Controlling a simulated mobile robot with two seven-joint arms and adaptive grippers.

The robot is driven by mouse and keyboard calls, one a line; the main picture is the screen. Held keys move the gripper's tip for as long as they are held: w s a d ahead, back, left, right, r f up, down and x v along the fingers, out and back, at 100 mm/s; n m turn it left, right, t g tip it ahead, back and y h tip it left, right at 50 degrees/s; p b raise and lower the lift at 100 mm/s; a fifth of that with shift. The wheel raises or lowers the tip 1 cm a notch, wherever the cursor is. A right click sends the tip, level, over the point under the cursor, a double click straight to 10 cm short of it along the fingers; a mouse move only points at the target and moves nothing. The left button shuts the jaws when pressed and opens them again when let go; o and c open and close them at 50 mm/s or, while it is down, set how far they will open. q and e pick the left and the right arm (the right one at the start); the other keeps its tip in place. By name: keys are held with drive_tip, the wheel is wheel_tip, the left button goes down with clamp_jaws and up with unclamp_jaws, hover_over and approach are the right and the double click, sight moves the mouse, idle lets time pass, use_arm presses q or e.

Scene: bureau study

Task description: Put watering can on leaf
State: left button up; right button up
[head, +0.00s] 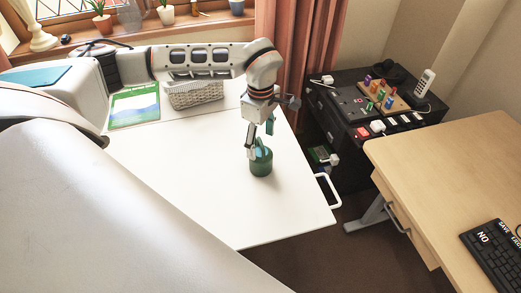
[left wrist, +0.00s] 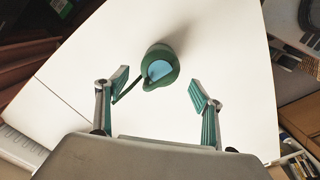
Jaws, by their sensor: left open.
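The watering can (head: 261,164) is dark green with a light blue inside or top. It stands on a white table surface (head: 190,185), probably with the leaf as part of it. My left gripper (head: 260,141) is open just above the can, fingers pointing down. In the left wrist view, the can (left wrist: 163,66) lies just beyond and between the two spread fingers (left wrist: 160,88), with its thin spout or handle reaching toward the left finger. I cannot tell whether a finger touches it. A thin seam (left wrist: 60,98) crosses the white surface there. My right gripper is not in view.
A grey woven basket (head: 196,95) and a green-blue picture sheet (head: 135,107) are at the back of the white surface. A black cabinet (head: 345,105) and a wooden desk (head: 450,160) stand to the right.

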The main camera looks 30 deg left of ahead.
use_arm(q)
wheel_tip(320, 180, up, 5)
drive_tip(key=shift+r, duration=0.1)
drive_tip(key=shift+s+d, duration=0.1)
idle(0.6)
